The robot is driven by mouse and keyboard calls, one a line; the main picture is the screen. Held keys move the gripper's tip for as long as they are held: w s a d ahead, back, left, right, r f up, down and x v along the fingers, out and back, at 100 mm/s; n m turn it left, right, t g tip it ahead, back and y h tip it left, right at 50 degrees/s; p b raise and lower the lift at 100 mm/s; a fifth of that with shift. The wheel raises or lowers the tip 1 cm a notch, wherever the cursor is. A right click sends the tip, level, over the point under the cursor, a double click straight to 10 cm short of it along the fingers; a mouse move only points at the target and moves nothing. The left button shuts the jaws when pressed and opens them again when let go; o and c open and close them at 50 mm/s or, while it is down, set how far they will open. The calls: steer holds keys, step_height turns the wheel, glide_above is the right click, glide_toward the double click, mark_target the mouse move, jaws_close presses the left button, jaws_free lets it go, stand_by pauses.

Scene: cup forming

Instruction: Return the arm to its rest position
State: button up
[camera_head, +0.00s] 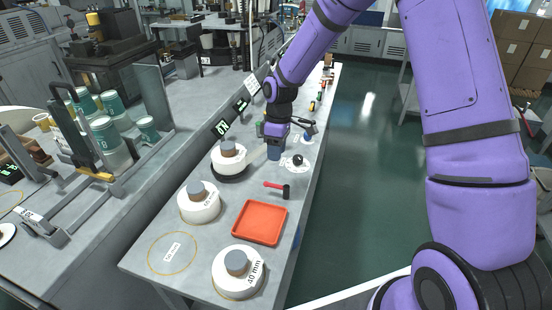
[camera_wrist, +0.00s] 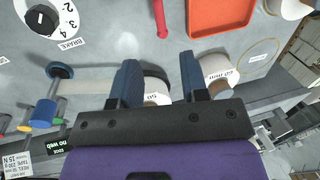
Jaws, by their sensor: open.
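My arm is purple and reaches from the right side of the head view out over the grey bench (camera_head: 222,260). My gripper (camera_head: 273,154) hangs over the middle of the bench, to the right of a white roll (camera_head: 228,158) on a dark disc. In the wrist view its two blue fingers (camera_wrist: 160,62) are spread apart, with nothing held between them. A white roll (camera_wrist: 155,86) shows beyond and partly behind the fingers, apart from them as far as I can tell.
An orange tray (camera_head: 260,223), a red-handled hammer (camera_head: 285,191), a white roll (camera_head: 199,204) and a 40 mm roll (camera_head: 238,273) stand nearer. A brake dial (camera_head: 295,162) is right of the gripper. A ring marking (camera_head: 172,253) at front left is empty. Green floor (camera_head: 365,190) lies right.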

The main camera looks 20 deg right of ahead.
stand_by(0.3)
steer(key=s+d+r+m+t, duration=0.1)
steer(key=s+d+r+m, duration=0.1)
steer(key=s+r, duration=0.35)
steer(key=s+d+r+m+t+h, duration=0.1)
steer(key=s+d+r, duration=0.1)
steer(key=r, duration=0.6)
steer(key=s+d+r+m+t, duration=0.1)
steer(key=s+d+r+m, duration=0.15)
steer(key=r, duration=0.45)
steer(key=s+d+r+m+t, duration=0.2)
steer(key=s+r+m, duration=0.1)
steer(key=s, duration=0.7)
steer(key=s+d+r+m+t, duration=0.2)
steer(key=s+r, duration=0.4)
steer(key=s, duration=0.5)
steer(key=shift+d+r+m, duration=0.15)
steer(key=shift+m, duration=0.3)
